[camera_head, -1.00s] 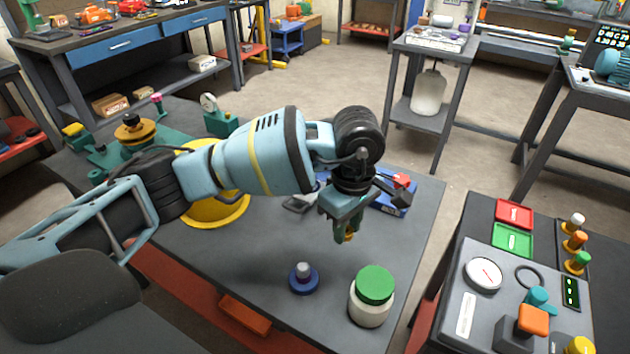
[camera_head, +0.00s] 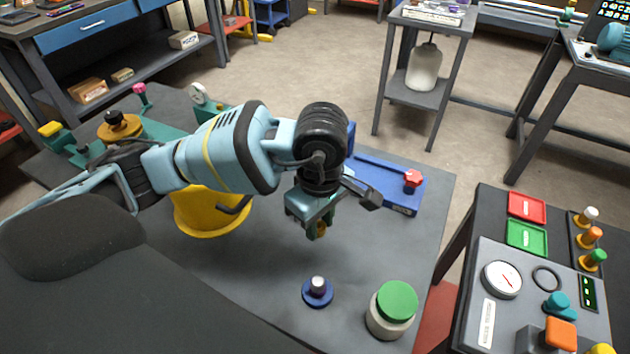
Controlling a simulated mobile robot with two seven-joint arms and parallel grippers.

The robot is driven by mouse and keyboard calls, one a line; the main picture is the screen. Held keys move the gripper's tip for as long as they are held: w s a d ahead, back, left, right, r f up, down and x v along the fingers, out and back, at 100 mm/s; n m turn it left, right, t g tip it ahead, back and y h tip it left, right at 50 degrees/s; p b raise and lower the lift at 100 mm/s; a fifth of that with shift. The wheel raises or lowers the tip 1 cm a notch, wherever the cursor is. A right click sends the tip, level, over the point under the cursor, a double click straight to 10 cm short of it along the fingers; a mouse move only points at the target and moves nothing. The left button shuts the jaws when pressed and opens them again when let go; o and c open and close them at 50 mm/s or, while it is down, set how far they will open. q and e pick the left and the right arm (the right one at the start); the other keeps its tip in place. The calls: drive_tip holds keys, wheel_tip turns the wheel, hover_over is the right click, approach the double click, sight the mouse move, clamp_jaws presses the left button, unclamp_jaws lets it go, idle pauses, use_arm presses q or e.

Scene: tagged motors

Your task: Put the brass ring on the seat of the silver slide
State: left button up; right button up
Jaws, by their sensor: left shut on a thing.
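My left gripper (camera_head: 315,224) is over the middle of the grey table (camera_head: 265,270), pointing down. It is shut on a small brass-coloured piece (camera_head: 319,232), which I take to be the brass ring; the fingers hide most of it. A round blue base with a silver peg (camera_head: 317,288) stands upright on the table, nearer to me than the gripper and apart from it. I cannot tell whether this is the silver slide's seat. No other silver slide shows clearly; my arm hides part of the table. My right gripper is not in view.
A jar with a green lid (camera_head: 397,302) stands at the front right. A yellow round container (camera_head: 208,215) is left, partly behind my arm. A blue fixture with a red knob (camera_head: 385,183) lies behind the gripper. A console (camera_head: 488,262) stands right, across a gap.

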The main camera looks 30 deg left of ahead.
use_arm(q)
drive_tip(key=w+a, duration=0.2)
drive_tip(key=w, duration=0.2)
drive_tip(key=w+a+f, duration=0.1)
drive_tip(key=w+a, duration=0.2)
drive_tip(key=w, duration=0.1)
drive_tip(key=w+a, duration=0.2)
drive_tip(key=w, duration=0.3)
drive_tip(key=shift+a+f, duration=0.2)
drive_tip(key=shift+a, duration=0.15)
drive_tip(key=shift+w+a, duration=0.2)
drive_tip(key=shift+w, duration=0.05)
drive_tip(key=shift+f, duration=2)
drive_tip(key=o, duration=1)
wheel_tip(320, 180, up, 12)
drive_tip(key=shift+r, duration=0.2)
